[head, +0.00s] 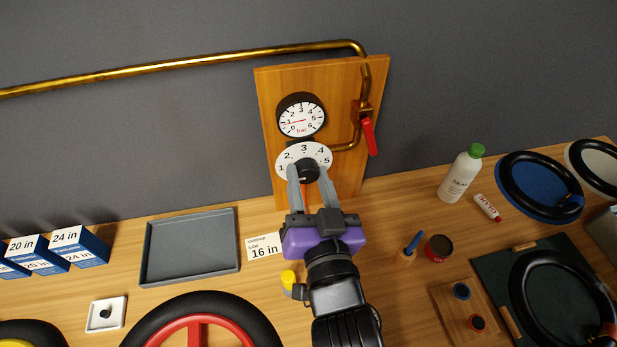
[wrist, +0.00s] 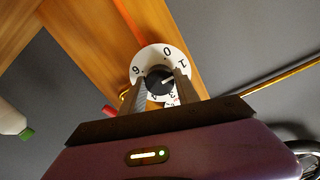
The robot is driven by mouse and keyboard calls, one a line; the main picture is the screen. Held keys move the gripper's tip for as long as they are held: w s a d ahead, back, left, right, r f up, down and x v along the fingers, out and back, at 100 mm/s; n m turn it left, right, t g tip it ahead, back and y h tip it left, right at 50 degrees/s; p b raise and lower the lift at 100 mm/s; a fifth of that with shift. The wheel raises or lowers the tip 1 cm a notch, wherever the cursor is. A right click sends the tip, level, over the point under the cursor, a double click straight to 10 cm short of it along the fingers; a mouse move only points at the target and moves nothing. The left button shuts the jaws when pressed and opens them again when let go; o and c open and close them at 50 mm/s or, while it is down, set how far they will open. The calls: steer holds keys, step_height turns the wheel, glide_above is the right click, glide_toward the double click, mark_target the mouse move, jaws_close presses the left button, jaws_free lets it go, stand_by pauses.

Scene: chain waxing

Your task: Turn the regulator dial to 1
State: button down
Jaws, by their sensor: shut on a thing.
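The regulator dial (head: 319,149) is a white disc with black numbers and a black central knob (head: 307,171), on a wooden panel. My gripper (head: 308,178) is shut on the knob, one finger on each side. The wrist view also shows the dial (wrist: 148,59) and the knob (wrist: 155,86) between the fingertips (wrist: 160,92). A short white mark on the knob points right in the wrist view, on the side of the 1; its exact number is hard to tell. The fingers hide part of the dial's lower face.
A pressure gauge (head: 301,117) above the dial has its red needle near the low end. A red-handled valve (head: 369,136) on a brass pipe (head: 180,67) is to the right. A grey tray (head: 190,247) and a "16 in" card (head: 264,247) lie on the bench.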

stand_by(0.4)
steer(key=c, duration=0.9)
jaws_free()
steer(key=shift+s, duration=0.1)
steer(key=b+v, duration=0.2)
steer(key=v, duration=0.5)
steer(key=shift+s, duration=0.3)
steer(key=shift+d, duration=0.15)
